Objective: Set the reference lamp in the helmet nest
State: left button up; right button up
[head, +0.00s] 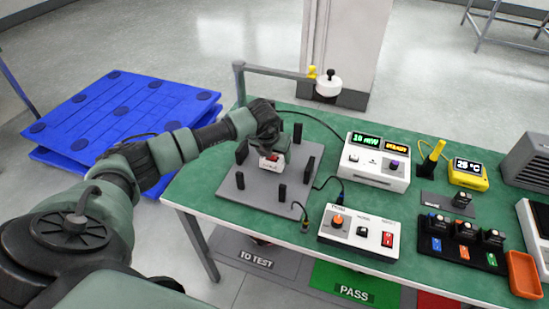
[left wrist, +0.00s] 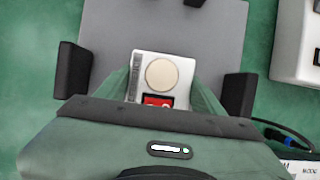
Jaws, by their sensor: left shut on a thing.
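The reference lamp seems to be the small white block with a red patch (head: 271,162). In the left wrist view the white block (left wrist: 146,68) shows a round cream disc on its face. My left gripper (head: 268,148) is shut on it, with a finger on each side. The block is over the helmet nest, which I take to be the grey plate with several black upright posts (head: 262,197); the plate also shows in the left wrist view (left wrist: 185,20). I cannot tell whether the block touches the plate. My right gripper is not in view.
A white switch box (head: 345,228) and a meter box (head: 362,165) stand right of the plate. A black tray with several lamps (head: 449,240), an orange dish (head: 523,273) and a yellow temperature unit (head: 467,174) are further right. A post with an overhead arm (head: 240,85) stands behind.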

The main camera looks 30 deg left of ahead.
pick_arm(q)
notch_tip(320, 180, down, 2)
jog(key=shift+f, duration=0.2)
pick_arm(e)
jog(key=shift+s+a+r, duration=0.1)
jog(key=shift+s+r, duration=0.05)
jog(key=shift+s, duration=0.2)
pick_arm(q)
jog(key=o, duration=1.5)
jog(key=shift+o, duration=0.2)
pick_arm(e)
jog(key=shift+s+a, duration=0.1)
pick_arm(q)
jog(key=shift+r, duration=0.1)
jog(key=b+v, duration=0.1)
jog(key=v, duration=1.1)
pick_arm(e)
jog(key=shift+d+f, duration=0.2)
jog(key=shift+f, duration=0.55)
pick_arm(q)
jog(key=shift+s, duration=0.1)
